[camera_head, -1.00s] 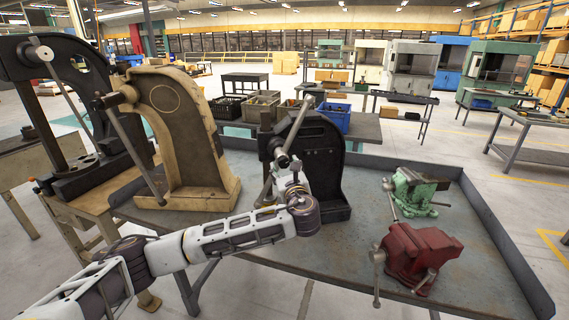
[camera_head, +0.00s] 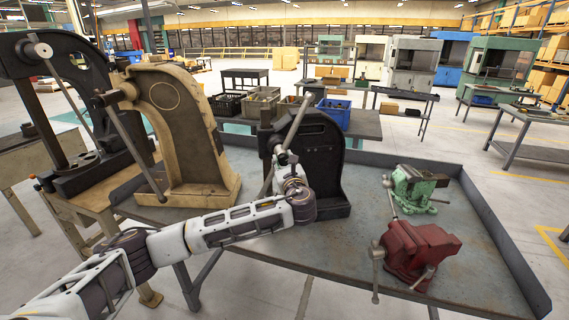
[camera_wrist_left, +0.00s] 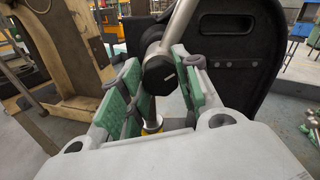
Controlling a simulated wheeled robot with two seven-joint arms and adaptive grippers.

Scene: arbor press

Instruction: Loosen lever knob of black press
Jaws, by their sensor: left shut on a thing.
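The black press (camera_head: 322,160) stands upright on the grey bench, with its lever (camera_head: 297,122) slanting up to the right. My left gripper (camera_wrist_left: 161,72) reaches the lever's hub from the front. In the head view the knob (camera_head: 281,158) shows just above my left wrist, which hides most of the fingers. My right gripper is not in view.
A beige press (camera_head: 180,130) stands close on the left, with a larger dark press (camera_head: 75,110) beyond it. A green vise (camera_head: 415,188) and a red vise (camera_head: 415,250) sit on the right of the bench (camera_head: 365,185). Bare bench lies between the black press and vises.

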